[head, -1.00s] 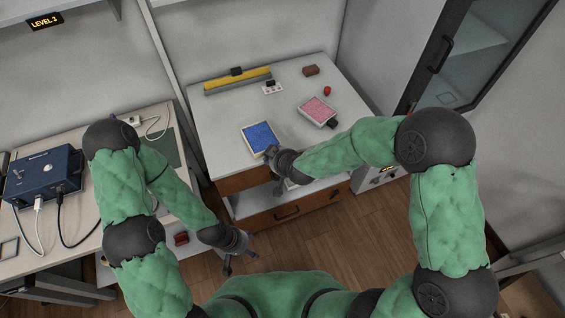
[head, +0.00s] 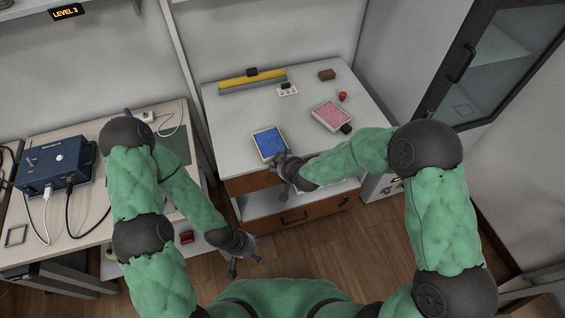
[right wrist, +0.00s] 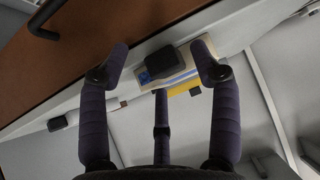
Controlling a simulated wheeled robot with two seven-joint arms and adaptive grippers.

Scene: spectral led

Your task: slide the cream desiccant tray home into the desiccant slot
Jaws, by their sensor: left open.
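A shallow cream-rimmed tray with blue filling (head: 270,143) lies flat near the front edge of the white worktop (head: 235,132). My right gripper (head: 283,165) is at its front end. In the right wrist view the tray's cream body (right wrist: 180,62) and dark handle (right wrist: 167,64) lie between the spread fingers of my right gripper (right wrist: 163,72), with gaps beside the handle. A similar cream-rimmed tray with pink filling (head: 331,115) lies farther back right. My left gripper (head: 246,264) is open and empty, low in front of the bench. I cannot make out the desiccant slot.
A yellow bar (head: 252,79), a brown block (head: 327,75) and a red knob (head: 343,96) are at the back of the worktop. Brown drawers (head: 293,217) are below it. A glass-door cabinet (head: 480,70) stands right. A blue box with cables (head: 55,168) is on the left bench.

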